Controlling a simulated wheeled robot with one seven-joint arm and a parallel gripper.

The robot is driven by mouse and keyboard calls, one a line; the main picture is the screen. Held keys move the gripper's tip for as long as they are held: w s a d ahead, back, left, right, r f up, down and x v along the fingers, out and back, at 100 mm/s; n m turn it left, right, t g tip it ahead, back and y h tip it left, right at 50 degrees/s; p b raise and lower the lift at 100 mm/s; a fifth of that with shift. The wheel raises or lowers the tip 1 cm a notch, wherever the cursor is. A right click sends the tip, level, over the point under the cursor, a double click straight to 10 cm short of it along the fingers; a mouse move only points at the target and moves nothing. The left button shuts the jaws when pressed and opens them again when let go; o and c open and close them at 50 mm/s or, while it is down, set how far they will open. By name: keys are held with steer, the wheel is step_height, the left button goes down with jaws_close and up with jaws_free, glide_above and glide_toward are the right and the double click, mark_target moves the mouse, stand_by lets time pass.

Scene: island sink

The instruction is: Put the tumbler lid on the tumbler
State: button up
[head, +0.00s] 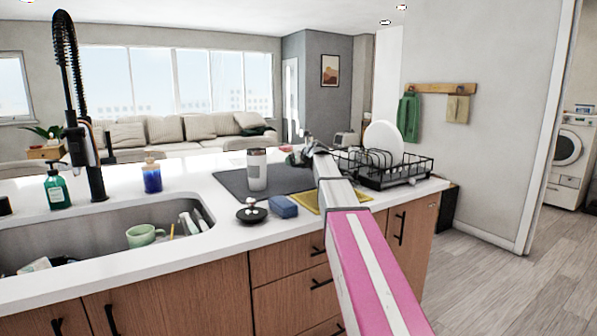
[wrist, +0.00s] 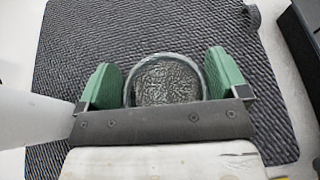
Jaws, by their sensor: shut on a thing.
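The tumbler (head: 257,172), white with a grey top band, stands upright on the dark mat in the head view. My gripper (head: 300,154) is to the right of it and farther back, above the mat. In the wrist view, my gripper (wrist: 165,83) has its green fingers shut on the sides of a round, clear-rimmed piece, which looks like the tumbler lid (wrist: 167,57). The mat's weave shows through it. A pale smooth shape (wrist: 35,95) at the left of the wrist view looks like the tumbler's side. The lid cannot be made out clearly in the head view.
The dark mat (head: 235,181) lies on the white island. A black dish rack (head: 390,180) with plates stands to the right. A blue sponge (head: 284,207), a small black dish (head: 251,215) and a yellow cloth (head: 305,201) lie in front. The sink (head: 100,228) is left.

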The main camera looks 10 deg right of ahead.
steer(key=r, duration=0.1)
steer(key=a+r, duration=0.1)
steer(key=r, duration=0.1)
steer(key=a+r, duration=0.1)
steer(key=shift+s+r, duration=0.15)
steer(key=shift+s, duration=0.05)
steer(key=s+a+r+n+g+y, duration=0.1)
steer(key=s+a+r+n+y, duration=0.1)
steer(key=a+r, duration=0.4)
steer(key=s+a+r+n+g+y, duration=0.2)
steer(key=s+a+r, duration=0.3)
steer(key=a, duration=0.5)
steer(key=shift+s+a+r+n+y, duration=0.25)
steer(key=shift+a+r+n+y, duration=0.15)
steer(key=shift+r+n+y, duration=0.15)
steer(key=shift+f, duration=0.1)
step_height(320, 180, down, 7)
steer(key=shift+f, duration=0.25)
stand_by(1.4)
steer(key=o, duration=0.6)
